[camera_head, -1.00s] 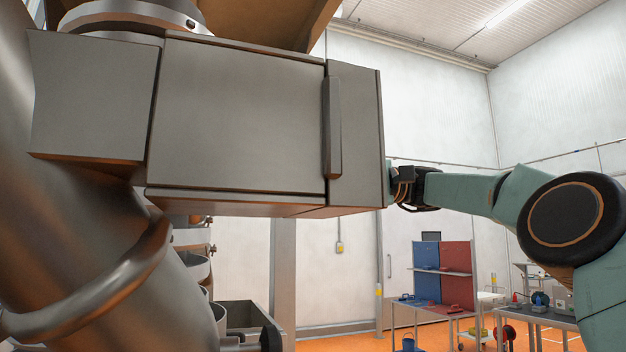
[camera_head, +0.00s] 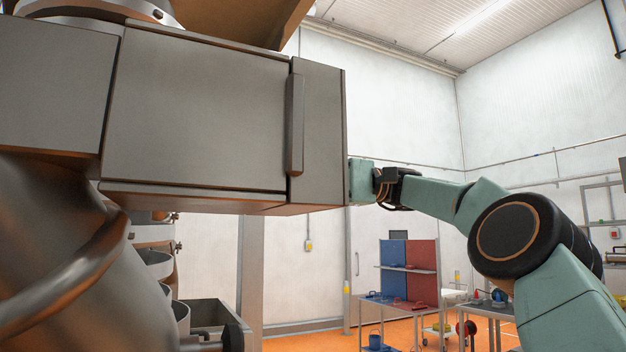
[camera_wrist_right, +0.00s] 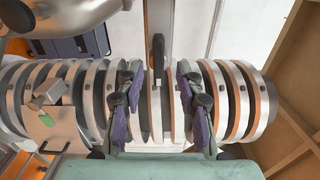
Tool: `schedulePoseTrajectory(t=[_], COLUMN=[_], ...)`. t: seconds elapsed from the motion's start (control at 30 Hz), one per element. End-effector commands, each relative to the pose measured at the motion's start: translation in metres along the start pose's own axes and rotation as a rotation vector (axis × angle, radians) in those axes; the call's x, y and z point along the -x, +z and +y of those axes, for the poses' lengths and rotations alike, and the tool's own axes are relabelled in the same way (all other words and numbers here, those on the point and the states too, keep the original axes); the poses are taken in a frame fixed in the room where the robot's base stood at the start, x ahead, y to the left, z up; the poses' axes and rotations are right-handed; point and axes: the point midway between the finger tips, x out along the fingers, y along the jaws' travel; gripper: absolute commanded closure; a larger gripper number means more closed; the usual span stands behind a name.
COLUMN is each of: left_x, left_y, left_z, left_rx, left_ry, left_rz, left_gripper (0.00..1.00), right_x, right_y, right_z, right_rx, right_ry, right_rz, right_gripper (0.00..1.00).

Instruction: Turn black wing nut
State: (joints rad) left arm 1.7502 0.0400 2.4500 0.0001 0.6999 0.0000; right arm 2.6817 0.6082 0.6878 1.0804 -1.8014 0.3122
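In the right wrist view, a dark elongated piece (camera_wrist_right: 158,52), possibly the black wing nut, stands upright at the middle of a row of metal rings (camera_wrist_right: 90,95). My right gripper (camera_wrist_right: 158,125) is open, its two purple-padded fingers apart on either side of the middle rings. The dark piece lies ahead of and between the fingertips; I cannot tell whether anything touches. In the head view, my teal right arm reaches behind a grey metal housing (camera_head: 195,115), which hides its fingers. A dark vertical bar (camera_head: 295,124) is on that housing. My left gripper is not in view.
Metal rings and a curved pipe (camera_head: 70,270) fill the lower left of the head view. A table with blue and red panels (camera_head: 408,262) stands farther back on an orange floor. A wooden wall (camera_wrist_right: 290,110) borders the right of the wrist view.

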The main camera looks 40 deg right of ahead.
Motion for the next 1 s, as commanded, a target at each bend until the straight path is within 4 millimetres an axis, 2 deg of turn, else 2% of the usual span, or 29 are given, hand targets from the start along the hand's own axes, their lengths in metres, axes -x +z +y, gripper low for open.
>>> schedulePoseTrajectory(t=[0.1, 0.4, 1.0], left_x=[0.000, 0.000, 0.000], left_y=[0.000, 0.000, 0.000], left_z=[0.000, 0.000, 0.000], left_rx=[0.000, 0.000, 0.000], left_ry=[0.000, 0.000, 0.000], left_rz=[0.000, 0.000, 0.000], left_gripper=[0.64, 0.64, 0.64], right_x=[0.017, 0.035, 0.038], right_y=[-0.001, -0.001, 0.000], right_z=[0.001, 0.000, 0.000], right_rx=[0.000, 0.000, 0.000], right_ry=[0.001, -0.001, 0.001], right_rz=[0.004, 0.002, 0.001], right_gripper=[0.64, 0.64, 0.64])
